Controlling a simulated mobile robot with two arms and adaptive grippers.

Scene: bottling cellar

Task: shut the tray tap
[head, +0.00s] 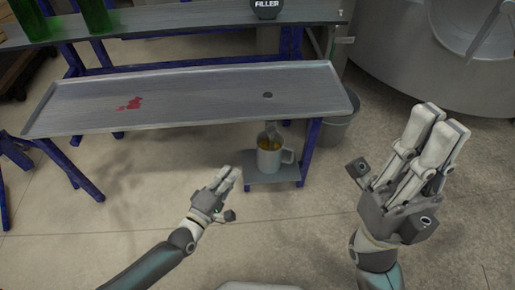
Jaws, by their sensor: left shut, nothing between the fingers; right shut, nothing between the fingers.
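The metal drip tray (190,92) spans the middle of the view on a blue frame, with a dark drain hole (267,95) toward its right end. Below that end, a small grey tap-like part (271,128) hangs just above a white mug (269,160) holding amber liquid. The tap's handle cannot be made out at this size. My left gripper (231,177) is shut and empty, in front of and to the left of the mug, apart from it. My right gripper (441,119) is shut and empty, raised at the right, well away from the tap.
The mug stands on a small shelf (286,183) between blue legs. Red spill (130,103) marks the tray. Green bottles (95,15) stand on the bench behind. The front floor is clear.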

